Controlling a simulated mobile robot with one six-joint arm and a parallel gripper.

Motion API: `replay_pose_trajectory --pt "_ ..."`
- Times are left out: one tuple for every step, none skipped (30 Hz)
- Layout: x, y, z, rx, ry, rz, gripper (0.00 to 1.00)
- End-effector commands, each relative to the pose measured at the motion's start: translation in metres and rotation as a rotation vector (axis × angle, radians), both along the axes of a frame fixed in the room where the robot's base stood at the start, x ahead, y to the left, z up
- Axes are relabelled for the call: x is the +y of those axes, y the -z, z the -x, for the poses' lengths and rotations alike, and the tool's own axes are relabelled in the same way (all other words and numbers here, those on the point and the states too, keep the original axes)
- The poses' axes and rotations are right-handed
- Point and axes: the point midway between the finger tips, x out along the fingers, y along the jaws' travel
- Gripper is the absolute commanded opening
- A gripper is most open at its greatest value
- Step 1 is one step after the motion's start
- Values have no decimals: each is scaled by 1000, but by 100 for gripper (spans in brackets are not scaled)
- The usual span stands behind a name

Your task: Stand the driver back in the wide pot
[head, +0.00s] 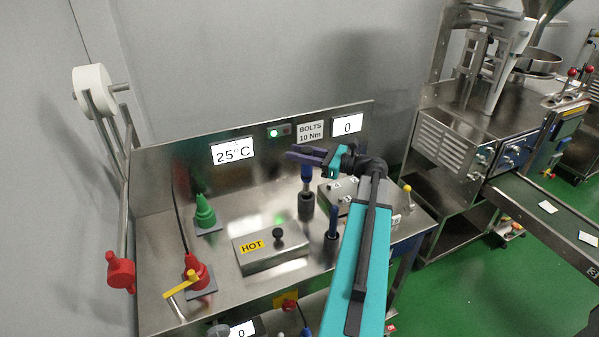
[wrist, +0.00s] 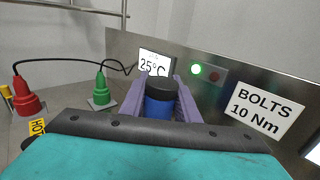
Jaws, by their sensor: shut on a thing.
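My gripper (head: 300,154) has its purple fingers shut on the driver, with one finger on each side of its handle in the wrist view (wrist: 160,98). The driver (head: 307,173) has a blue handle and a dark cap (wrist: 159,88). It hangs roughly upright below the fingers. A black pot (head: 306,203) stands right below the driver in the head view. I cannot tell whether the driver's lower end is inside it or just above it. A second black pot (head: 331,239) stands nearer, with a slim dark blue tool (head: 334,217) upright in it.
A HOT-labelled metal block (head: 270,252) with a black knob lies left of the pots. Green (head: 204,213) and red (head: 197,272) cabled plugs stand further left. A metal box (head: 331,189) is at right. The back panel (head: 190,170) rises close behind my gripper.

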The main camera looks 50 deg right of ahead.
Motion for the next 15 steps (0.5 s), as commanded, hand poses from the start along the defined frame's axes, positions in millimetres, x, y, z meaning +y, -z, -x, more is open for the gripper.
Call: replay_pose_trajectory --pt "0 5 0 -1 0 -3 2" --pt "0 8 0 -1 0 -2 2" --pt "0 12 0 -1 0 -2 2" --pt "0 15 0 -1 0 -2 2" --pt "-1 17 0 -1 1 -2 2" --pt "-1 20 0 -2 1 -1 2" --pt "-1 22 0 -2 1 -1 2" --pt "-1 23 0 -2 1 0 2" --pt "-1 25 0 -2 1 0 2" --pt "-1 25 0 -2 1 0 2" --pt "-1 26 0 -2 1 0 2" --pt "-1 26 0 -2 1 0 2" --pt "-1 26 0 -2 1 0 2" --pt "-1 26 0 -2 1 0 2" --pt "-1 26 1 -2 1 0 2"
